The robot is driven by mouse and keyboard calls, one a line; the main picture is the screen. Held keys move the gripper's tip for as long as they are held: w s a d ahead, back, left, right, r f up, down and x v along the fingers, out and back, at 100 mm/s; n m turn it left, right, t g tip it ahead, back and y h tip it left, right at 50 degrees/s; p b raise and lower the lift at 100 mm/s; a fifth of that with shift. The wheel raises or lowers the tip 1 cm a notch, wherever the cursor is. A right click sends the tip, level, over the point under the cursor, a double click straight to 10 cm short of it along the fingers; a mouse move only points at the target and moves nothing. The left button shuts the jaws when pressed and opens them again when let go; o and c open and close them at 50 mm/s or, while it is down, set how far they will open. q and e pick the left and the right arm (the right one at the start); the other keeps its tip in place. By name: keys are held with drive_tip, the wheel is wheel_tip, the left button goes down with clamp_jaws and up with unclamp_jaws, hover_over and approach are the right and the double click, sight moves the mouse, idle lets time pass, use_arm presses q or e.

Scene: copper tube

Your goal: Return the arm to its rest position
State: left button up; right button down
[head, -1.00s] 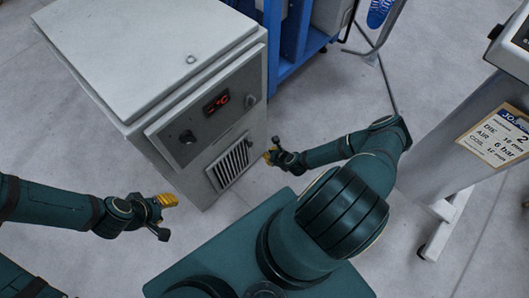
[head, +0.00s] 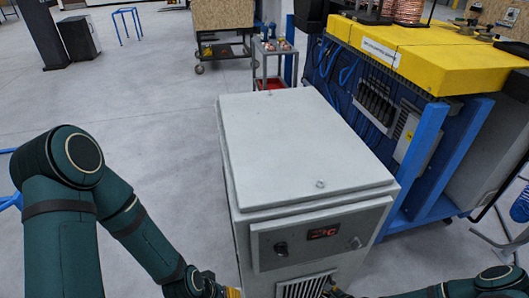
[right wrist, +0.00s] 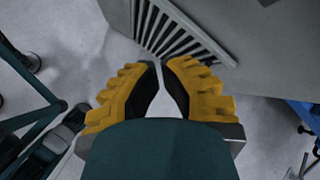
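My left arm (head: 135,235) comes in from the left of the head view and reaches down to the bottom edge. Only a yellow sliver of my left gripper (head: 233,293) shows there, beside the front of the grey cabinet. Its fingers are cut off, so I cannot tell their state. My right arm (head: 470,287) shows only at the bottom right edge. In the right wrist view my right gripper (right wrist: 164,80) has yellow ribbed fingers with black pads. Their tips nearly meet with a thin gap, and nothing is between them.
A grey cabinet (head: 305,145) with a red display stands close ahead, between my arms. Its vent (right wrist: 180,30) lies beyond my right fingertips. A blue-framed machine with a yellow top (head: 430,55) is behind right. A small trolley (head: 272,68) stands behind. The floor at left is open.

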drive_tip(key=s+a+r+n+g, duration=0.2)
drive_tip(key=a+r+n, duration=0.4)
drive_tip(key=r+n, duration=0.3)
drive_tip(key=s+a+r+n+g, duration=0.3)
drive_tip(key=a+r+n, duration=0.3)
drive_tip(key=r+n, duration=0.3)
drive_tip(key=s+n, duration=0.1)
drive_tip(key=n, duration=0.3)
drive_tip(key=shift+s+r, duration=0.2)
drive_tip(key=shift+s, duration=0.2)
idle(0.6)
